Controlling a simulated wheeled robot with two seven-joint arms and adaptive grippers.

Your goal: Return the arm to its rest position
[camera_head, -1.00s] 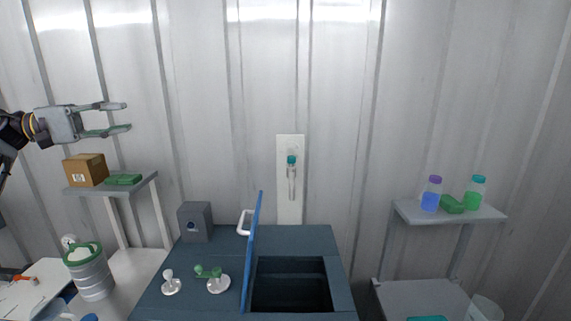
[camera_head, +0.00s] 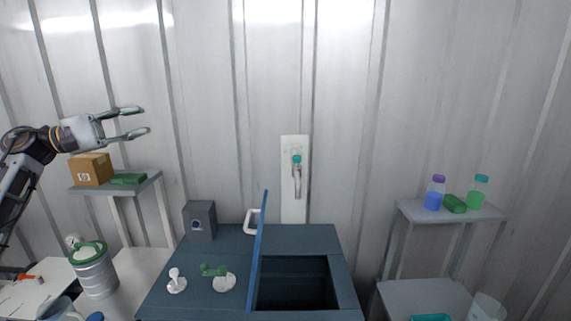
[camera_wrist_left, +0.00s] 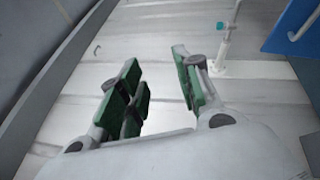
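My left gripper (camera_head: 140,122) is at the left in the head view, in the air above the small left shelf. Its two fingers are spread apart with nothing between them. In the left wrist view the green-padded fingers (camera_wrist_left: 165,88) are also apart and empty, with wall panels behind them. My left arm comes in from the left edge. My right gripper is not in view.
A cardboard box (camera_head: 91,169) and a green block (camera_head: 128,179) lie on the left shelf (camera_head: 145,185) below the gripper. A blue lid (camera_head: 257,255) stands upright on the dark chest (camera_head: 205,262). Bottles (camera_head: 435,192) stand on the right shelf (camera_head: 411,211).

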